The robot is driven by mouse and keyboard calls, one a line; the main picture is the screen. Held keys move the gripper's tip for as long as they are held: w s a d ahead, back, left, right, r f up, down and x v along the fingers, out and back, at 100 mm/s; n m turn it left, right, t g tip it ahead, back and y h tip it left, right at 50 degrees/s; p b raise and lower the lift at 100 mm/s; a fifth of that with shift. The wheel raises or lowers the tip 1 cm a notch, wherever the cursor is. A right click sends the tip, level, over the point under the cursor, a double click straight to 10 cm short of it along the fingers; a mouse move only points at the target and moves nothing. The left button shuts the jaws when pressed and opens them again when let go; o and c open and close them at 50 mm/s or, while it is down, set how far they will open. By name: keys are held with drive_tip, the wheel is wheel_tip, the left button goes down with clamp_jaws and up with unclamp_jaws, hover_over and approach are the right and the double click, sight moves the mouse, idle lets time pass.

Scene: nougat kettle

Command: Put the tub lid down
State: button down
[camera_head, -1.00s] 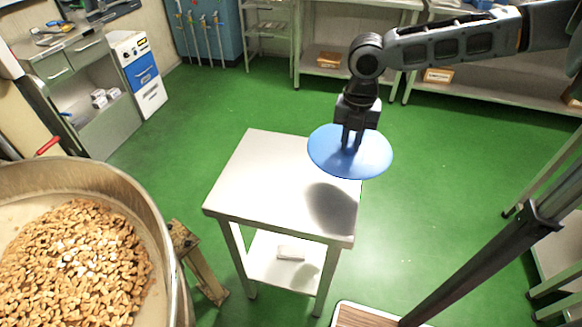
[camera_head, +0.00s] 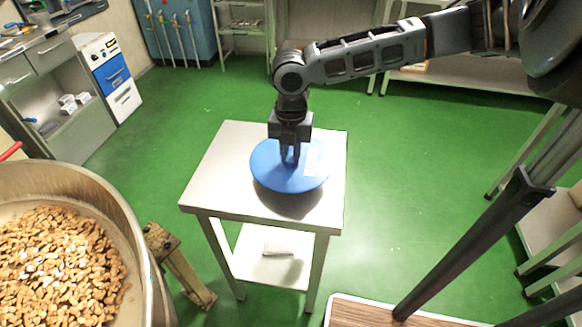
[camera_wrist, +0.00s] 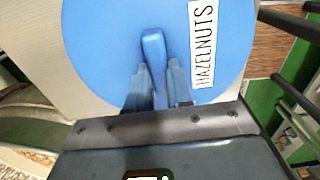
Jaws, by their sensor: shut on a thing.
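The tub lid (camera_head: 275,178) is a round blue disc with a white label. In the wrist view the lid (camera_wrist: 105,40) has a raised blue handle, and its label reads HAZELNUTS. My gripper (camera_head: 290,160) points down and is shut on that handle; the fingers also show in the wrist view (camera_wrist: 158,85). The lid is held roughly level over the white table (camera_head: 225,165), right of its middle. A shadow lies just below and in front of the lid, so it appears slightly above the top. Whether any edge touches is unclear.
A large metal kettle (camera_head: 120,205) with nut pieces (camera_head: 60,265) stands at the lower left. A small pale item (camera_head: 278,249) lies on the table's lower shelf. The left part of the tabletop is bare. A dark post (camera_head: 470,245) rises at the right.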

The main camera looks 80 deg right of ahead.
sight(291, 165)
drive_tip(key=shift+f+b, duration=1.65)
drive_tip(key=shift+f, duration=0.25)
drive_tip(key=shift+f, duration=0.2)
drive_tip(key=c, duration=1)
unclamp_jaws()
